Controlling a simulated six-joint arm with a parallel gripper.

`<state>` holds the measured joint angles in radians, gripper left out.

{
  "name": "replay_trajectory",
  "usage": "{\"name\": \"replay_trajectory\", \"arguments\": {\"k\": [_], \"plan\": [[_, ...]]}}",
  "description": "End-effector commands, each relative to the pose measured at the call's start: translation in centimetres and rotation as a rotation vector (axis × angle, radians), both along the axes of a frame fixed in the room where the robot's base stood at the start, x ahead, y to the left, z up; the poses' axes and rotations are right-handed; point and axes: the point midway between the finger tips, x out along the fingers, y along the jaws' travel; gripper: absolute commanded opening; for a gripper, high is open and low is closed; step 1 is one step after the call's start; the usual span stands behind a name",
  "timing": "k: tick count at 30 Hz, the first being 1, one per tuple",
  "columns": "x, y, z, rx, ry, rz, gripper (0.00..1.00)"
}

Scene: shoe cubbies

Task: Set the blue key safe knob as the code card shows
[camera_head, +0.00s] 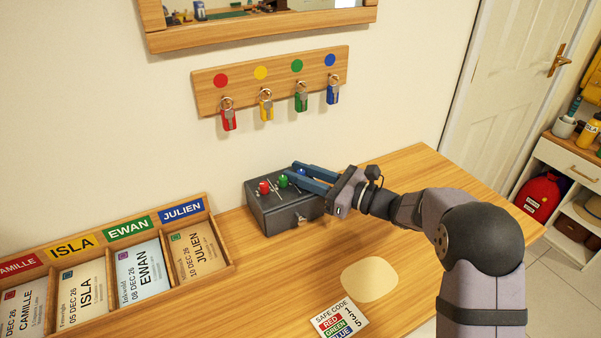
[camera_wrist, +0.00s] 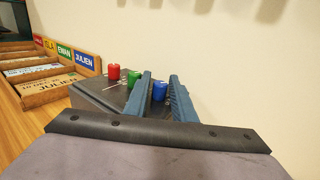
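The dark grey key safe (camera_head: 282,214) stands on the wooden table against the wall, with red (camera_head: 264,187), green (camera_head: 283,181) and blue (camera_head: 302,172) knobs on its sloped top. My gripper (camera_head: 292,172) reaches in from the right, with its blue fingers apart. In the wrist view the blue knob (camera_wrist: 159,91) sits between the two fingers (camera_wrist: 161,75); whether they touch it I cannot tell. The blue knob's pointer and marks are hidden there. The code card (camera_head: 340,319) lies at the table's front and reads red 1, green 3, blue 5.
A wooden tray (camera_head: 226,268) of named cards stands left of the safe. A key rack (camera_head: 270,82) with several coloured key tags hangs above. A pale round patch (camera_head: 369,279) marks the table near the card. The table right of the safe is mostly clear beneath my arm.

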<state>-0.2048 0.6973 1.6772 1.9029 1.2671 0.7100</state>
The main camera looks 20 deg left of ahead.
Motion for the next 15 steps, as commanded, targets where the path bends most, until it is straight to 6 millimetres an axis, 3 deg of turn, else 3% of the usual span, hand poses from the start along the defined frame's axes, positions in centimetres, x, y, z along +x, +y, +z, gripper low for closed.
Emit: {"name": "replay_trajectory", "arguments": {"k": [5, 8, 15], "plan": [[0.01, -0.01, -0.02, 0.0, 0.0, 0.0, 0.23], [0.01, -0.02, -0.02, 0.0, 0.0, 0.0, 0.0], [-0.04, -0.02, -0.09, -0.001, 0.0, -0.006, 0.0]]}}
